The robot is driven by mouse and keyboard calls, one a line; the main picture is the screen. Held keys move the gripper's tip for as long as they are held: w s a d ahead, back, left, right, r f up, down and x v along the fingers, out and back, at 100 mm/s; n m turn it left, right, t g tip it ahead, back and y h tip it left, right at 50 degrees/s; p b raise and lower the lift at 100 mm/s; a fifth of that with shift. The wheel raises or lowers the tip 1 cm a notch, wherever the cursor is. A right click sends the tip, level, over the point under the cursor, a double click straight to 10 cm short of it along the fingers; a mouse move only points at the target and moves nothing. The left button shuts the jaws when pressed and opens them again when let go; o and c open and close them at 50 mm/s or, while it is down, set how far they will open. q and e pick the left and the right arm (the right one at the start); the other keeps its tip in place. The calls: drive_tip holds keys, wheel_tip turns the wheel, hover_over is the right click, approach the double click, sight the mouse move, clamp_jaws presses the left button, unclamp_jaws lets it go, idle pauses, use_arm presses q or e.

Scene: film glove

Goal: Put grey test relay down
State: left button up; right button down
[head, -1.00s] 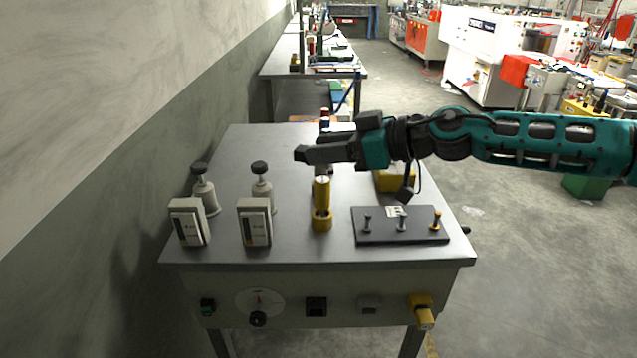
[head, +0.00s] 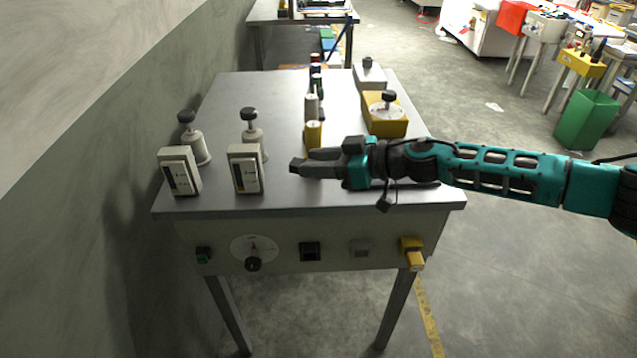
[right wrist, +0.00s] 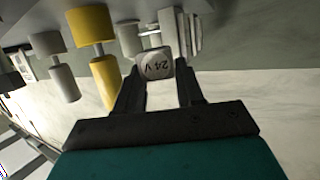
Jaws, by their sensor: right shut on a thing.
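My right gripper (head: 303,162) reaches in from the right, above the front half of the grey table (head: 262,90). In the right wrist view its two fingers are shut on a pale grey piece marked "24 V" (right wrist: 154,66), which I take as the grey test relay. In the head view I cannot make the relay out at the fingertips. The black plate with pegs is mostly hidden behind my right arm. My left gripper is not in view.
Left of the gripper stand two pale meter boxes (head: 179,172) (head: 245,170) and two black-knobbed posts (head: 195,140) (head: 254,135). A yellow cylinder (head: 313,134) heads a row of cylinders behind it. A yellow dial box (head: 384,118) stands back right. The back left tabletop is clear.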

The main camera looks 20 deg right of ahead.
sight(319, 196)
wheel_tip(319, 196, down, 5)
drive_tip(key=shift+f+b, duration=0.1)
drive_tip(key=shift+b, duration=0.85)
drive_tip(key=c, duration=1.2)
unclamp_jaws()
drive_tip(key=shift+f, duration=0.1)
drive_tip(key=o, duration=0.5)
